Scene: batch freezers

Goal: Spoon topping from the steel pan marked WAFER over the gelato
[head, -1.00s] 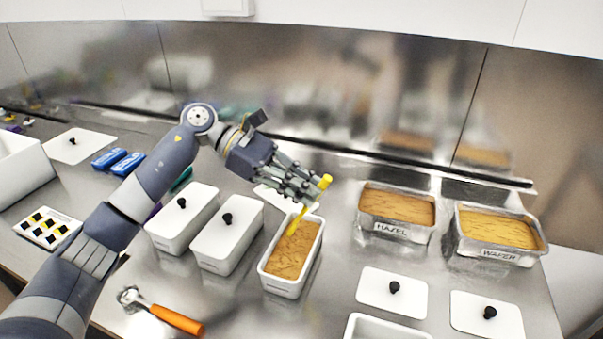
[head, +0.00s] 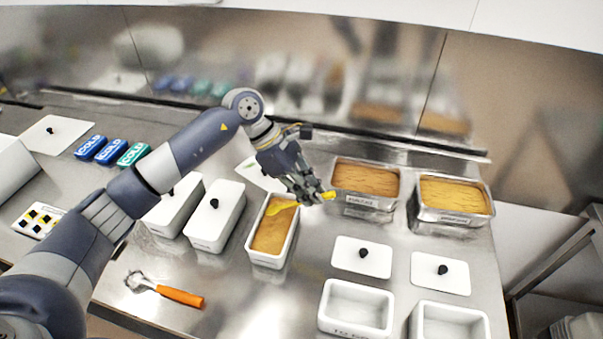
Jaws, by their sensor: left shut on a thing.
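My left gripper (head: 316,191) is shut on a yellow spoon (head: 285,206). The spoon lies nearly level, its bowl end over the far part of an open white tub of brown-orange gelato (head: 270,232). I cannot tell whether the spoon touches the gelato or carries any topping. The gripper is just right of the tub's far end. The steel pan at the far right (head: 452,215), whose label read WAFER a second ago, holds a yellow-orange topping and is uncovered. The steel pan marked HAZEL (head: 362,205) stands left of it with a browner topping. My right gripper is not in view.
Two lidded white tubs (head: 214,215) stand left of the gelato. Empty white tubs (head: 355,309) and loose lids (head: 361,257) lie at front right. An orange-handled scoop (head: 180,297) lies at front left. Blue and green COLD packs (head: 91,148) lie at back left.

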